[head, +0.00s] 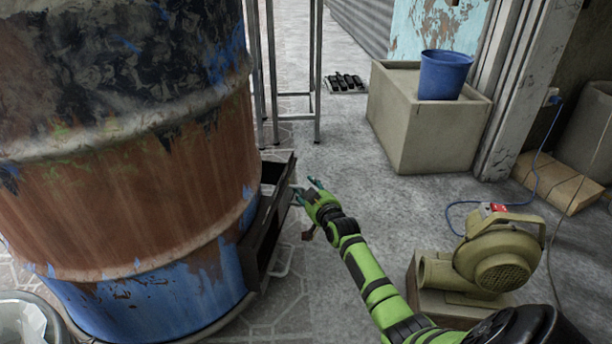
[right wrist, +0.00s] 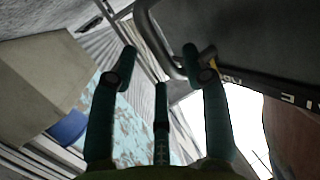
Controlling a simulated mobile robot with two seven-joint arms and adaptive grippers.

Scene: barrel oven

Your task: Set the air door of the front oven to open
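The front oven is a large rusty barrel (head: 130,190) with brown, black and blue paint, filling the left of the head view. A dark metal air door assembly (head: 268,225) juts out low on its right side. In the right wrist view, a dark door panel (right wrist: 260,70) with lettering fills the upper right, with a bent grey bar handle (right wrist: 152,38) at its edge. My right gripper (head: 305,187) is beside the air door's outer edge. In the right wrist view its fingers (right wrist: 158,62) are spread, with the handle close behind the fingertips; contact is unclear. My left gripper is out of view.
A yellow-green blower (head: 497,262) stands at the lower right, near my right arm. A concrete block (head: 420,130) carries a blue bucket (head: 443,75) behind. A metal stand (head: 317,70) is beyond the barrel. The floor (head: 350,155) between them is clear.

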